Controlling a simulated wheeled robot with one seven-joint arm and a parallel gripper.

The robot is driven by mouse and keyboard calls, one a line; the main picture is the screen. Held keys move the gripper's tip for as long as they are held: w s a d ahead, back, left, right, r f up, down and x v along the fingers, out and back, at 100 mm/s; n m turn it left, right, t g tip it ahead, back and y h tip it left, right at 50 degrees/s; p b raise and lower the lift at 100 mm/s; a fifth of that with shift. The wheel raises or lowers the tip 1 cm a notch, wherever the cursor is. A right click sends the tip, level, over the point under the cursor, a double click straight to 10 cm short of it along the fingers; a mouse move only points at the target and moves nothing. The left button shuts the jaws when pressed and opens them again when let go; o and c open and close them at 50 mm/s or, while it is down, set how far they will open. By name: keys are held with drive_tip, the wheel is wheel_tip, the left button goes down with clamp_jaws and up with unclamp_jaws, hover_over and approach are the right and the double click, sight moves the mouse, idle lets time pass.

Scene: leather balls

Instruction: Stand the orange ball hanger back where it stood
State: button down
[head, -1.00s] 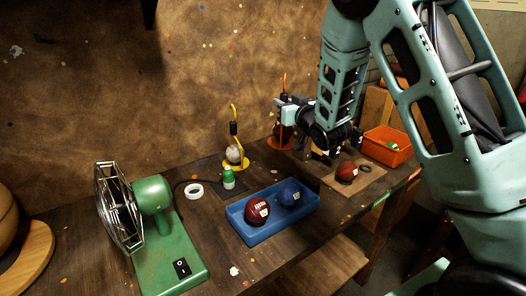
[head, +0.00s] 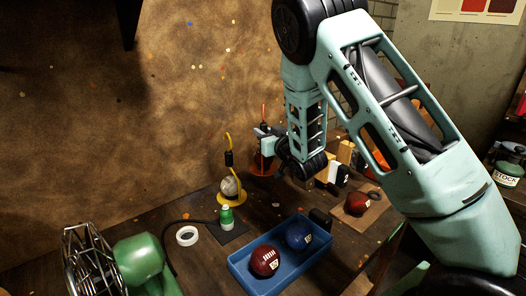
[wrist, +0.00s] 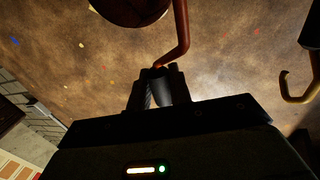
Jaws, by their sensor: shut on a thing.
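The orange ball hanger (head: 263,171) is at the back of the bench in the head view, with an orange round base, a thin orange rod and a dark ball. My gripper (head: 262,132) is shut on its upright, below the rod's top. I cannot tell whether the base touches the bench. In the wrist view the picture looks upside down: my gripper's fingers (wrist: 159,88) close around the bent orange rod (wrist: 182,38), and part of the dark red ball (wrist: 130,8) shows at the top edge. My arm hides the area right of the hanger.
A yellow ball hanger (head: 231,197) with a pale ball stands left of it; its hook (wrist: 298,97) shows in the wrist view.

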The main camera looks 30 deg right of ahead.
drive_tip(key=shift+f, duration=2.4)
drive_tip(key=shift+f, duration=0.15)
drive_tip(key=c, duration=1.3)
unclamp_jaws()
